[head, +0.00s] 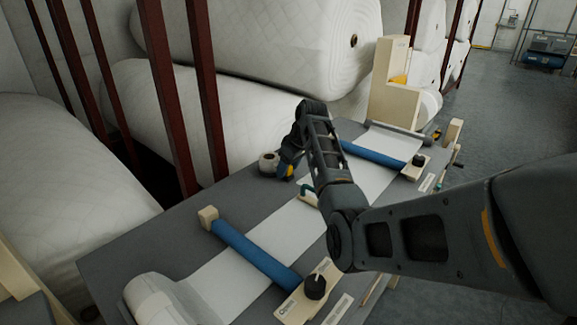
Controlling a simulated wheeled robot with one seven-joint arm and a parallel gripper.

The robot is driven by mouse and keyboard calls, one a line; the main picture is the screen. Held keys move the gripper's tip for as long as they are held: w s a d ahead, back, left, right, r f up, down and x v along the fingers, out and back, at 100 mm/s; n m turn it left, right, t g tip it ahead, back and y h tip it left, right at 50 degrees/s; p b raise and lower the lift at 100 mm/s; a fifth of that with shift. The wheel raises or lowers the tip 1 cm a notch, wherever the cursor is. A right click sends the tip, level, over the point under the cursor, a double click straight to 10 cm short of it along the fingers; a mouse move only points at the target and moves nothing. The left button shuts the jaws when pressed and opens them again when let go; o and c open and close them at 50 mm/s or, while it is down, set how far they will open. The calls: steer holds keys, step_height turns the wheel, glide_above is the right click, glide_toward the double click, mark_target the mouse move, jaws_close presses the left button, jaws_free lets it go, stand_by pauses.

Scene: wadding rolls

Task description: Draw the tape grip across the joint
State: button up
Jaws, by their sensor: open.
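A white web (288,228) runs along the grey table under two blue rollers. A small green handle-like piece (306,189), probably the tape grip, shows on the web beside my forearm. A tape roll (268,162) stands at the table's far edge. My gripper (285,172) is at the end of my bent arm, low over the table, just right of the tape roll and left of the green piece. Its jaws are open; the fingertips are small and dark, and I cannot tell whether they touch anything. My arm hides part of the web; I cannot make out the joint.
The near blue roller (256,254) and far blue roller (374,153) cross the web, each with a black knob at its right end. A white roll (160,300) sits at the near end. A cream upright (390,85) stands at the far end. Dark red posts and large wadding rolls (260,45) line the back.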

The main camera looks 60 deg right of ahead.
steer(key=shift+c, duration=0.3)
steer(key=shift+r, duration=0.1)
jaws_close()
